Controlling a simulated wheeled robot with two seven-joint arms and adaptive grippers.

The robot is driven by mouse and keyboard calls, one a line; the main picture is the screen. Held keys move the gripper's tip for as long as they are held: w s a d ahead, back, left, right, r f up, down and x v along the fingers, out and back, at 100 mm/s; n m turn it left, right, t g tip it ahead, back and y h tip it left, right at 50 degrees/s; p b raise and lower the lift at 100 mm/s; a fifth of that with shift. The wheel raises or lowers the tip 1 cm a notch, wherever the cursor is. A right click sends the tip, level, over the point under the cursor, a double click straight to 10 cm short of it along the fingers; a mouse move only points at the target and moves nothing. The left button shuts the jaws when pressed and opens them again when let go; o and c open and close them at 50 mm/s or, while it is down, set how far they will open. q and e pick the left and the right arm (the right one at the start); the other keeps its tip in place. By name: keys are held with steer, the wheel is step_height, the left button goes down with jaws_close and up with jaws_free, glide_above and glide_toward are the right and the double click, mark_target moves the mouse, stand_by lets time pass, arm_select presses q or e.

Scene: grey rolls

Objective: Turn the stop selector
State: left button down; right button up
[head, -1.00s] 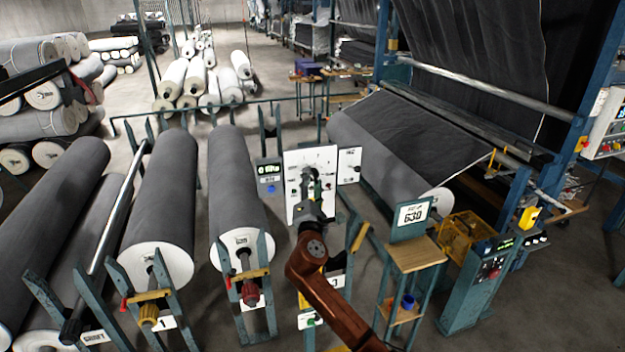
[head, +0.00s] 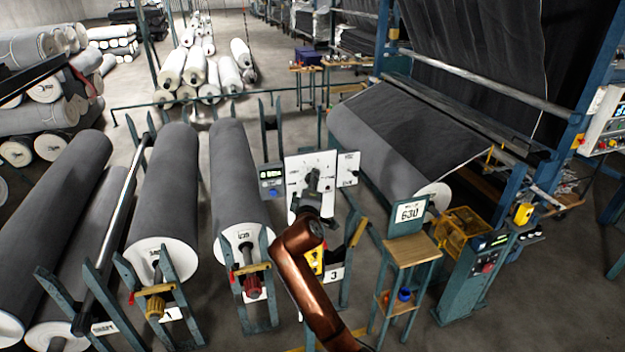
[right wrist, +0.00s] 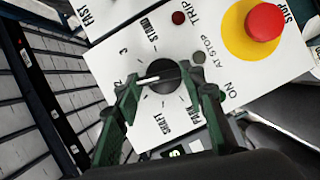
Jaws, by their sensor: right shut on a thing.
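The stop selector is a round black knob (right wrist: 160,82) with a white pointer line, on a white panel (head: 297,167). In the right wrist view the pointer points left, towards a mark partly covered by a finger. Labels around it include STAND, SHAFT and PARK. My right gripper (right wrist: 163,92) has its green fingers on either side of the knob and is shut on it. In the head view my right gripper (head: 313,182) is in front of the panel and hides most of the knob. My left gripper is not in view.
A red stop button (right wrist: 265,22) on a yellow disc sits close to the knob in the right wrist view. Grey rolls (head: 165,205) stand in racks at left. A small wooden-topped stand (head: 412,252) and a teal control post (head: 473,283) are at right.

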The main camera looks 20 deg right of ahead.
steer(key=shift+m+p, duration=0.3)
steer(key=shift+m, duration=0.1)
stand_by(0.3)
steer(key=o, duration=1.2)
steer(key=shift+c, duration=0.2)
steer(key=v, duration=1.2)
steer(key=shift+r, duration=0.25)
steer(key=shift+d, duration=0.1)
